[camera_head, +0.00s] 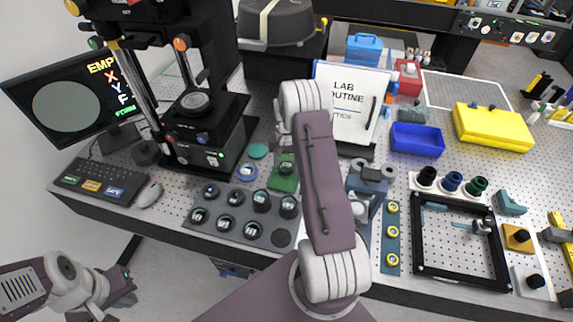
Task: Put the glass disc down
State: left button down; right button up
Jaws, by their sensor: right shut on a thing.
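My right gripper (285,150) points down over the bench, partly covered by my own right arm. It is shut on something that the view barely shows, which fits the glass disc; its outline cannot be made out. A green piece (284,178) shows right below the fingers; I cannot tell whether they touch. My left gripper (120,286) hangs off the front of the bench at lower left, away from the objects; its fingers are too small to judge.
A dark tray (240,230) with several round holders lies left of my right arm. The interferometer (205,130) and monitor (70,105) stand at left. A black frame (460,277) lies at right.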

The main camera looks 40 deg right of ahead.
jog(key=shift+d+f, duration=0.1)
jog(key=shift+f, duration=0.55)
jog(key=shift+w+d+f, duration=0.1)
jog(key=shift+w+f, duration=0.1)
jog(key=shift+f, duration=0.05)
jog(key=shift+s, duration=0.1)
jog(key=o, duration=1.1)
jog(key=shift+f, duration=0.1)
jog(key=shift+o, duration=0.8)
